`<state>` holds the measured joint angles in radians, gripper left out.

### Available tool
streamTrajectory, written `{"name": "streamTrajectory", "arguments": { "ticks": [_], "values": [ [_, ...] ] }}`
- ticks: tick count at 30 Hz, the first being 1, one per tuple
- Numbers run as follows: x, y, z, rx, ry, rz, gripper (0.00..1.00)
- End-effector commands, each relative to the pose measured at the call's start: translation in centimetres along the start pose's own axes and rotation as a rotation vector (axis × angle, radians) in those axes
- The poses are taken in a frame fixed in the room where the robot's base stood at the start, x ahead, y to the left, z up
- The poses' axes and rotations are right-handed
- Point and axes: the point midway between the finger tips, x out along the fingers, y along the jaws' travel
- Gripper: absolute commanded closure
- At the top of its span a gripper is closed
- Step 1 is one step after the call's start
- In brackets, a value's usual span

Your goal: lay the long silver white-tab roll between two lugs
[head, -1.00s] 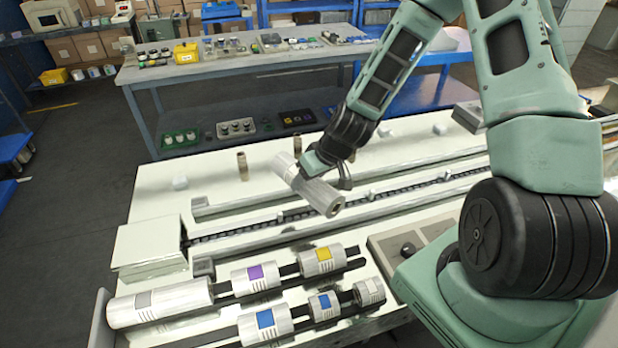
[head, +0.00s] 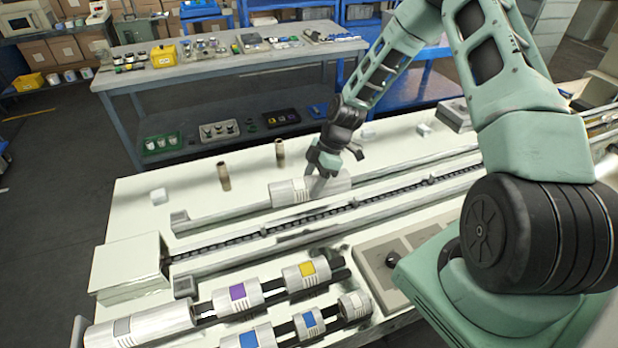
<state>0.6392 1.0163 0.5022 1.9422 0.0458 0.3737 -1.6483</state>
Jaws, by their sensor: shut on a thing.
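My gripper (head: 322,182) is shut on a long silver roll (head: 288,193) with a pale tab. The fingers cover its middle. The roll lies lengthwise along the conveyor, over or just behind the far rail (head: 225,210); I cannot tell whether it touches anything. The dark conveyor chain (head: 240,236) runs in front of the roll, between the far rail and the near rail (head: 240,258). Small grey lugs (head: 352,200) stand along the chain, one of them in front of the roll's right part.
A near rack holds several silver rolls, among them a grey-tab one (head: 140,325), a purple-tab one (head: 238,292) and a yellow-tab one (head: 305,272). A white box (head: 130,265) covers the chain's left end. Two brown cores (head: 224,177) stand behind.

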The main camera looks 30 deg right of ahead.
Motion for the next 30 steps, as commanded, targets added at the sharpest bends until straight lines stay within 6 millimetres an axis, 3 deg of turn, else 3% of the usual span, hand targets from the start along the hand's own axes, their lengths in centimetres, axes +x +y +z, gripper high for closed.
{"name": "streamTrajectory", "arguments": {
  "ticks": [11,30],
  "values": [
    [0.9,0.2,0.9,-0.082,-0.008,-0.032,0.92],
    [7.0,0.9,3.8,-0.079,-0.008,-0.03,0.92]
  ]
}}
